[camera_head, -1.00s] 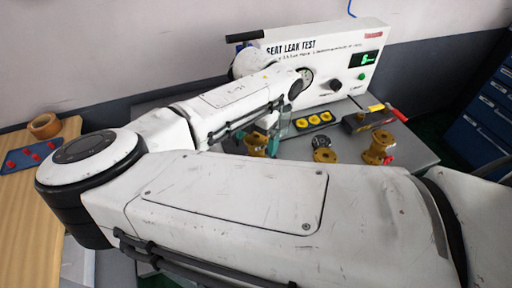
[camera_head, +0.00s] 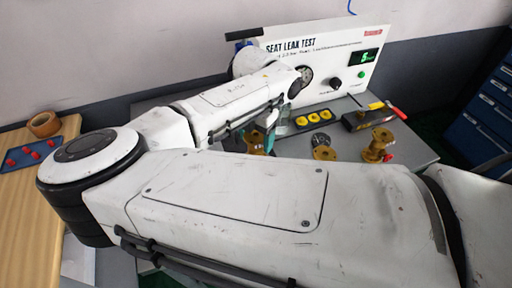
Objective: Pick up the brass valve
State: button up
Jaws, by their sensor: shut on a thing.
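Several brass-coloured valve bodies stand on the grey bench. One brass valve (camera_head: 254,143) is at my gripper (camera_head: 268,139), partly hidden behind my forearm. The gripper's teal fingertip shows at the right side of this valve; the other finger is hidden. The gripper is shut on this valve. Whether the valve touches the bench is hidden. A second brass valve (camera_head: 324,153) sits low, with a dark round disc (camera_head: 320,140) just behind it. A third, taller brass valve (camera_head: 379,146) stands upright at the right, with a red part at its base.
The white seat leak test panel (camera_head: 335,65) with a gauge and green display stands behind. A dark tray of yellow pieces (camera_head: 314,120) and a dark box with a red handle (camera_head: 372,116) lie before it. A wooden table (camera_head: 25,215) with a tape roll (camera_head: 44,124) is left.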

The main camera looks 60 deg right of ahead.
grip_shut()
jog(key=shift+r, duration=0.1)
